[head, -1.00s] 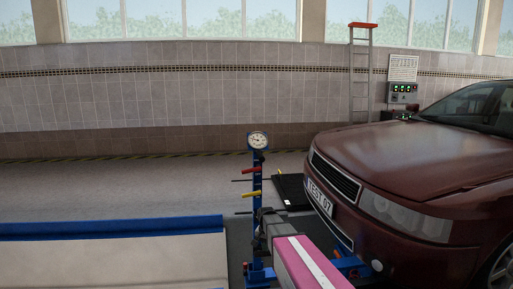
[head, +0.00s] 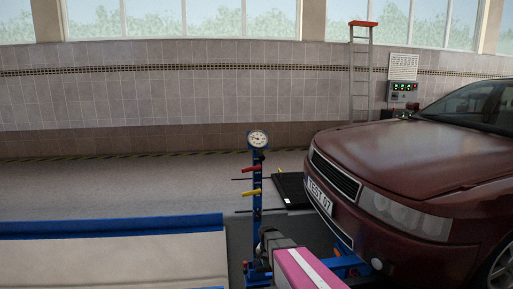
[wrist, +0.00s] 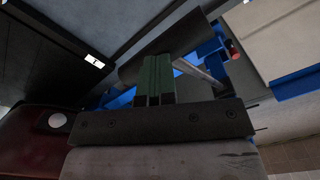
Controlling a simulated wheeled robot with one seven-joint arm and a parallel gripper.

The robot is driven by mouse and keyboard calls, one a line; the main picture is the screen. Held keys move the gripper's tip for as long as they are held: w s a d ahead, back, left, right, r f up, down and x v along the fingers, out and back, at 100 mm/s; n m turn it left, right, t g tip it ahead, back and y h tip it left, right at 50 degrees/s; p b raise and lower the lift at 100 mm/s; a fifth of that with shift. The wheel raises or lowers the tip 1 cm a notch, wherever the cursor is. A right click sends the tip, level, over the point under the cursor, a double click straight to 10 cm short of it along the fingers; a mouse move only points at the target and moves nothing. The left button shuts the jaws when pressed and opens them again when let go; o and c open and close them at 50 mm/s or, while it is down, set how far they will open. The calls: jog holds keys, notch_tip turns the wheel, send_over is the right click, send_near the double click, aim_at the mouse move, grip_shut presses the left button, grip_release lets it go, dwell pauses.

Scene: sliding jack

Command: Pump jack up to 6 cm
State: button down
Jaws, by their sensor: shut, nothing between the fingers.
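The blue jack column (head: 257,205) stands upright in front of the car, with a round white dial gauge (head: 257,139) on top. A red lever (head: 252,169) and a yellow lever (head: 252,192) stick out from the column to the left. My gripper (head: 266,238) is low beside the column, below both levers, shut and empty. In the wrist view, the green-faced fingers of my gripper (wrist: 155,80) are together near a dark cylinder and blue jack parts (wrist: 200,60). Contact with the jack cannot be told. The dial reading is too small to read.
The dark red car (head: 420,170) fills the right, its front close to the column. A blue-edged platform (head: 110,228) lies at left. A black plate (head: 290,188) lies behind the column. A ladder (head: 361,75) and a control box (head: 402,92) are at the back wall.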

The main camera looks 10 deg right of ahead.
notch_tip(320, 180, down, 7)
jog(key=s, duration=0.2)
jog(key=shift+r, duration=0.15)
dwell(0.5)
jog(key=shift+w+r, duration=0.4)
jog(key=shift+r, duration=0.8)
jog(key=shift+w+r, duration=0.25)
jog(key=shift+r, duration=0.85)
jog(key=shift+w+r, duration=0.3)
jog(key=shift+r, duration=0.8)
jog(key=w+r, duration=0.4)
jog(key=r, duration=0.3)
jog(key=shift+r, duration=0.4)
jog(key=shift+f, duration=0.1)
jog(key=shift+s+f, duration=0.65)
jog(key=shift+f, duration=0.65)
jog(key=shift+s+f, duration=0.6)
jog(key=shift+f, duration=0.7)
jog(key=shift+s+f, duration=0.65)
jog(key=shift+f, duration=0.65)
